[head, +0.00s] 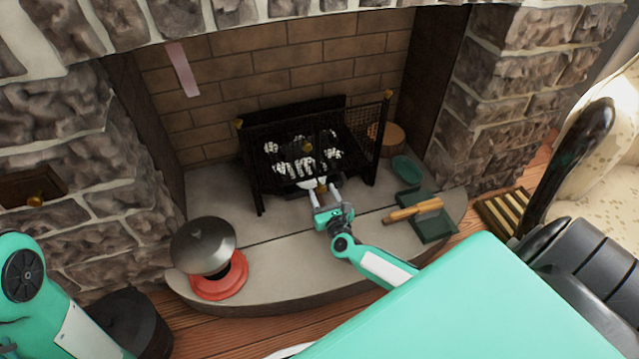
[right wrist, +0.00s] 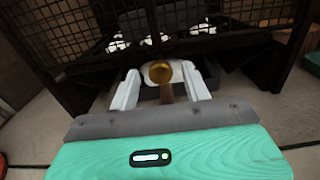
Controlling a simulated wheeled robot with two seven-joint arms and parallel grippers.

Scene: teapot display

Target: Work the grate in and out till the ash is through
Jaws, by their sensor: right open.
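The black fire grate (head: 263,188) stands on the hearth with mesh sides and several pale, ashy lumps (head: 296,167) on it. The lumps also show behind the mesh in the right wrist view (right wrist: 203,28). A brass knob (right wrist: 160,72) on a brown stem sticks out low at the front of the grate. My right gripper (head: 323,193) is at the grate's front, its open fingers (right wrist: 161,80) on either side of the knob with gaps visible. Whether ash lies underneath cannot be told. My left gripper is out of view; only my left arm shows.
A green dustpan (head: 436,228) with a wooden-handled tool (head: 412,211) lies right of my gripper. A small green dish (head: 407,169) and a round wooden piece (head: 386,138) are behind.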

